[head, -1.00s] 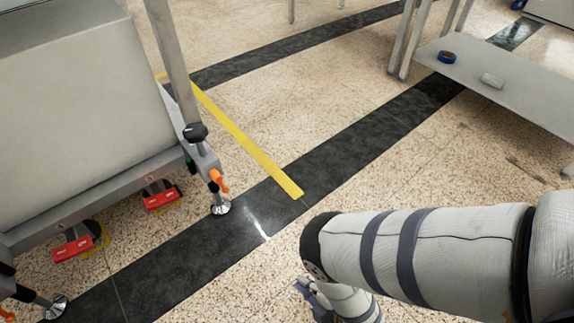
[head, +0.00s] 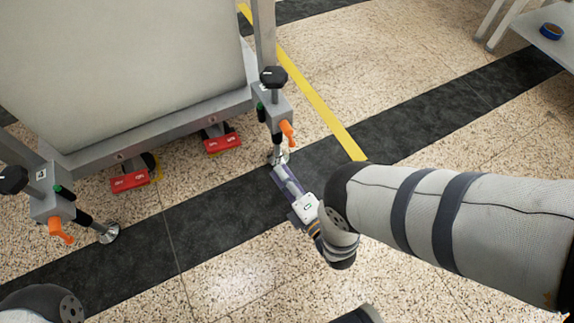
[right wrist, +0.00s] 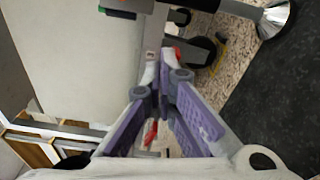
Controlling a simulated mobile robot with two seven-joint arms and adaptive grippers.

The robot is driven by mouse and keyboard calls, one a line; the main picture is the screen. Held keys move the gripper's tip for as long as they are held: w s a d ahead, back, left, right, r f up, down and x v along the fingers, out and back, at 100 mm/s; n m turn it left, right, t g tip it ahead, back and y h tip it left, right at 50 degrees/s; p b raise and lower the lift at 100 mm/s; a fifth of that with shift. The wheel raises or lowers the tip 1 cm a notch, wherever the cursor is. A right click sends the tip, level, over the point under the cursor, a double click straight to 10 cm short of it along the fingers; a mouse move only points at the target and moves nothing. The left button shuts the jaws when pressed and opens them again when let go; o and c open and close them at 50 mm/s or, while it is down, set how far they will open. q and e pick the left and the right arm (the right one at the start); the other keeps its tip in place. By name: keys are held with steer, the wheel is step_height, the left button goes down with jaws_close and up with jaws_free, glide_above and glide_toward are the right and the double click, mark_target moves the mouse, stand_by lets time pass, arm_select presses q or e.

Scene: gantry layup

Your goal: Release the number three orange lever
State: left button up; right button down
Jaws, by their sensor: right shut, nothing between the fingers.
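Two orange levers show in the head view: one (head: 287,131) on the frame's right leg, one (head: 60,231) on its left leg. I cannot read a number three on either. My right gripper (head: 277,170) is shut and empty, low beside the right leg's foot, below and slightly left of that leg's lever. In the right wrist view its purple fingers (right wrist: 161,66) meet at the tips, in front of the grey frame. No orange lever shows clearly there. My left gripper is out of view; only part of my left arm shows at lower left.
Each leg has a black knob (head: 272,77) and a metal foot (head: 108,233). Red caster pedals (head: 222,143) sit under the frame between the legs. A yellow floor strip (head: 315,95) runs behind the right leg. A shelf with a blue roll (head: 551,31) stands far right. The floor in front is clear.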

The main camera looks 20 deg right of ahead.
mark_target(290, 138)
steer(key=w+d+b, duration=0.2)
steer(key=w+d, duration=0.1)
steer(key=w, duration=0.2)
steer(key=shift+w+r, duration=0.25)
steer(key=shift+w, duration=0.15)
steer(key=shift+s, duration=0.1)
